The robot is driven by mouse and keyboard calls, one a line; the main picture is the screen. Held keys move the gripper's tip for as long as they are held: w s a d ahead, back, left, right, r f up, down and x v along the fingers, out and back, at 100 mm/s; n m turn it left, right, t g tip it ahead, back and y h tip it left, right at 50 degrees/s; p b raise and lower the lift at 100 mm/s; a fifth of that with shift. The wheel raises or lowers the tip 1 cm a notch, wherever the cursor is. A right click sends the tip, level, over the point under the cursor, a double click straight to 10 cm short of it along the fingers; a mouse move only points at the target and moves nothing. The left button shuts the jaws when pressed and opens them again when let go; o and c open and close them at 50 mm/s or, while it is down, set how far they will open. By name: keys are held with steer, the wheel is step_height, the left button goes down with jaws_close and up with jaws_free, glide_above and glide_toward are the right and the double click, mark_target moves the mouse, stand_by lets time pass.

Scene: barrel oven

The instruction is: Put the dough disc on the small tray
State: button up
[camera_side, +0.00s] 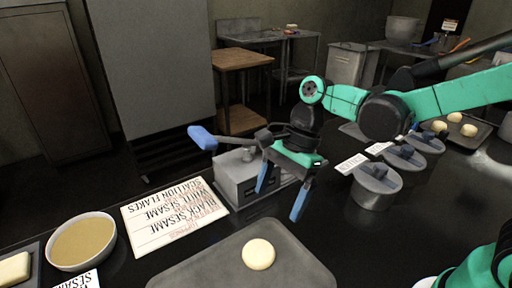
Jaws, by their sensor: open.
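A pale round dough disc (258,254) lies flat on a grey tray (205,270) at the bottom middle of the side view. More pale dough pieces (469,130) lie on another tray (482,140) at the right, partly behind my arm. I cannot tell which tray is the small one. My gripper (283,206) has blue fingers spread apart with nothing between them. It hangs above the dark counter, behind and above the near tray, apart from the dough disc.
A grey metal box with a blue-handled lever (203,137) stands behind my gripper. Several lidded metal pots (376,184) stand to the right. A bowl of yellowish liquid (82,242) and a lettered sign (174,214) lie left.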

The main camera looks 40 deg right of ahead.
steer(key=s+d+r+n+t+h, duration=0.2)
steer(key=d+n+t, duration=0.5)
steer(key=n, duration=0.9)
steer(key=d+r+h, duration=0.1)
steer(key=d+h, duration=0.1)
steer(key=shift+s+d+n+t+h, duration=0.2)
steer(key=shift+d+n+t+h, duration=0.1)
steer(key=shift+n, duration=0.1)
